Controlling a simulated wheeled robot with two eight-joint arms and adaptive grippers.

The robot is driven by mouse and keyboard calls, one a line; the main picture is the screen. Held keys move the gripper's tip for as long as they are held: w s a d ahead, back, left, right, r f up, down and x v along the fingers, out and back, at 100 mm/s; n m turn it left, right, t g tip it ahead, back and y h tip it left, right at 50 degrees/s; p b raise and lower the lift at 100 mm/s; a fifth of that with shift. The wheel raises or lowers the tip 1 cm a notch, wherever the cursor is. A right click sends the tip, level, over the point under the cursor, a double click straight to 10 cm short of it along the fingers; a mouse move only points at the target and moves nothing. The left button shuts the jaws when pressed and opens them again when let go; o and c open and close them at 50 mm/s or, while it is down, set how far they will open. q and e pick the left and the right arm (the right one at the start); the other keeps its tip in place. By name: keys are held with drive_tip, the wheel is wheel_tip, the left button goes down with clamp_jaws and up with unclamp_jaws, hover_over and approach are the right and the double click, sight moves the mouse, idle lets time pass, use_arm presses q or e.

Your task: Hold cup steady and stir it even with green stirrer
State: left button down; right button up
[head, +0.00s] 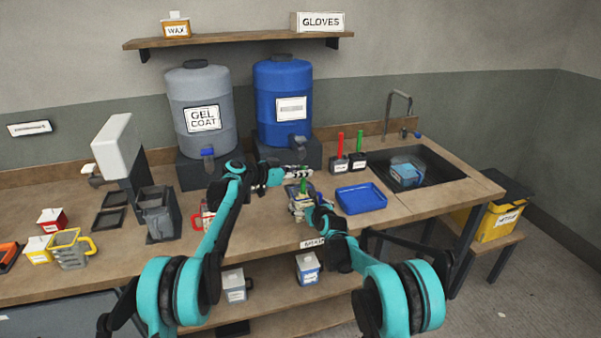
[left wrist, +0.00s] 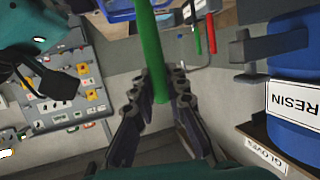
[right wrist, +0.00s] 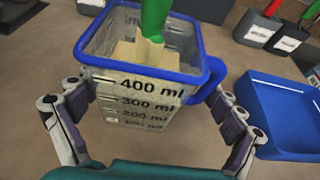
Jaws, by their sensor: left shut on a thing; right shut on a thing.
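The clear measuring cup with a blue rim and handle shows in the right wrist view (right wrist: 138,105) and, small, in the head view (head: 297,205). My right gripper (right wrist: 150,100) is shut around the cup, one finger on each side, and it stands about upright. My left gripper (left wrist: 160,85) is shut on the green stirrer (left wrist: 149,50), above the cup in the head view. The stirrer's lower part (right wrist: 153,18) reaches into the cup's mouth. Pale beige material shows inside around its lower end. How evenly mixed it is, I cannot tell.
A blue tray (head: 361,199) lies right of the cup. Red and green stirrers stand in dark holders (head: 348,161) behind it. The grey gel coat drum (head: 205,145) and blue drum (head: 284,85) stand at the back. A sink (head: 428,170) is at the right.

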use_arm(q)
drive_tip(key=shift+r, duration=4.35)
wheel_tip(320, 180, up, 5)
use_arm(e)
drive_tip(key=o, duration=1.2)
drive_tip(key=shift+s, duration=0.1)
